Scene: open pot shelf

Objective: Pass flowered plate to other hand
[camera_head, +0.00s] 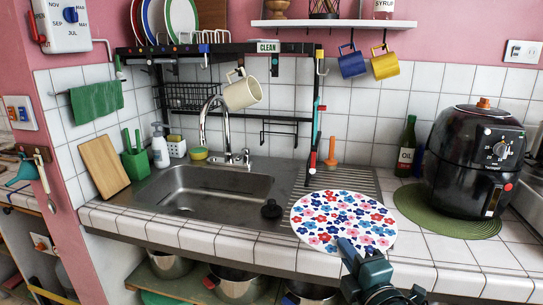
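The flowered plate (335,215) is round and white with red, blue and pink flowers. It shows in front of the drainer to the right of the sink and overlaps the counter's front edge in the picture. My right gripper (347,248) comes up from the bottom and meets the plate's near rim. It appears shut on that rim, with the fingertips partly hidden against the plate. The gap between plate and counter is hard to judge. My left gripper is not in view.
A steel sink (200,193) with a tall tap (207,120) lies to the left. A black air fryer (478,160) stands on a green mat (420,215) at right, near a green bottle (406,145). Pots (238,284) sit below the counter. A dish rack (230,48) hangs above.

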